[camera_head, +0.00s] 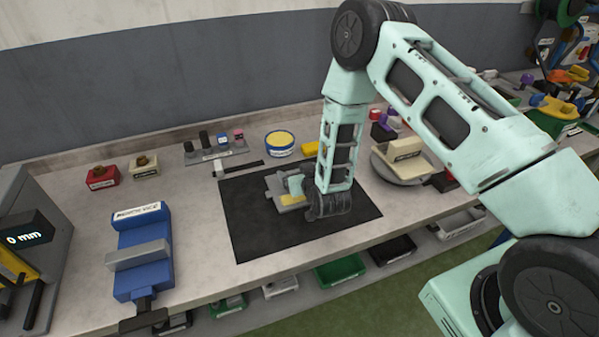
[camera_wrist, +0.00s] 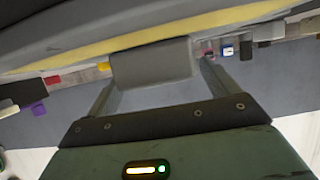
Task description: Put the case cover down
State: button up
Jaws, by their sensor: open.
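A grey piece with a yellow part, apparently the case cover (camera_head: 289,200), is on the black mat (camera_head: 248,226) in the head view, partly hidden by my arm. My gripper (camera_head: 284,186) is low over the mat, close beside this piece. In the wrist view, the grey cover with a yellow edge (camera_wrist: 75,60) fills the top. A grey block on it (camera_wrist: 150,66) lies between the fingers of my open gripper (camera_wrist: 155,80). I cannot tell whether the fingers touch the block, or whether the cover rests fully on the mat.
A blue vise (camera_head: 145,258) stands left of the mat. A round grey turntable (camera_head: 383,170) with a cream block (camera_head: 404,150) is to the right. A yellow-topped blue tin (camera_head: 280,142) and a small rack (camera_head: 216,153) are behind. The mat's front left is clear.

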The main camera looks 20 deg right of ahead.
jog(key=shift+f, duration=0.1)
jog(key=shift+r+p, duration=0.2)
jog(key=shift+p, duration=0.15)
jog(key=r+b+v, duration=0.1)
jog(key=b+v, duration=0.3)
jog(key=v, duration=0.8)
jog(key=s+a+r+n+g+y, duration=0.4)
jog(key=s+a+r+g, duration=0.35)
jog(key=s+a, duration=0.4)
jog(key=s+d+r+n+g+h, duration=0.1)
jog(key=s+r+n+g, duration=0.1)
jog(key=s, duration=0.5)
jog(key=s+d+r+n+g+h, duration=0.1)
jog(key=s+r+g, duration=0.3)
jog(key=s, duration=0.4)
jog(key=shift+r+n+h, duration=0.4)
jog(key=shift+r+h, duration=0.3)
jog(key=shift+r, duration=0.15)
